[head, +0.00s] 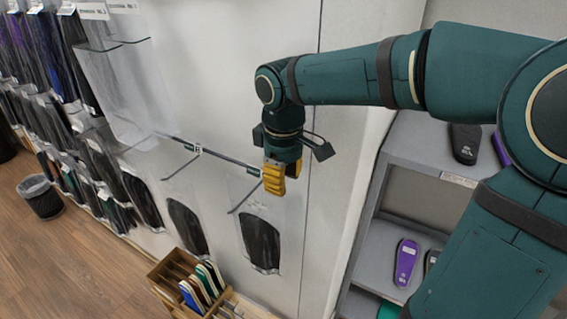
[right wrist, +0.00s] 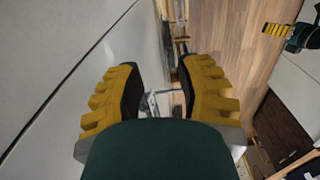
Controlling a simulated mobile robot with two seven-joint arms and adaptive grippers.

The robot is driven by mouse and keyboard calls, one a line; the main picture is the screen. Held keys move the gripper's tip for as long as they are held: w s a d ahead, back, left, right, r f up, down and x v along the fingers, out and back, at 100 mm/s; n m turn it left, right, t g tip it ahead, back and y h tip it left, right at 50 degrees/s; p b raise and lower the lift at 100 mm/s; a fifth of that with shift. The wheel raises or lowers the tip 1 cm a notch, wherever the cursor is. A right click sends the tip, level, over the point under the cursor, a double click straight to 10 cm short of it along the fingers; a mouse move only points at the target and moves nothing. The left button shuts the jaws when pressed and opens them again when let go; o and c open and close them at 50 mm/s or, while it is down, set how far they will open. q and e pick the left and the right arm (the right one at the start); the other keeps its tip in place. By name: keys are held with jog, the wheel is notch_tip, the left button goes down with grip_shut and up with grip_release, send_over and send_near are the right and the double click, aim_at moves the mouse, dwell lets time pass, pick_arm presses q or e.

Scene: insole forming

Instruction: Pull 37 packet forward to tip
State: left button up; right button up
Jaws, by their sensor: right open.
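A clear packet with a dark insole (head: 260,242) hangs on a wall hook at the right end of the lower row. Its size number is too small to read, so I cannot tell if it is the 37. My right gripper (head: 274,178) is just above it, fingers pointing down near the hook's tag. In the right wrist view the two yellow fingers (right wrist: 163,92) are apart, with something pale and clear, partly hidden, between them. What seems to be my left gripper (right wrist: 277,30) shows small at the upper right there; its opening is unclear.
More packets hang to the left, including one with a dark insole (head: 187,228). A wooden box (head: 172,268) with coloured insoles stands below. A grey shelf (head: 407,150) with insoles is at the right. A bin (head: 42,203) stands on the floor.

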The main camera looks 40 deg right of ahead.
aim_at(284, 197)
notch_tip(284, 197, down, 8)
jog(key=shift+r+b, duration=0.1)
jog(key=shift+b, duration=0.6)
grip_shut()
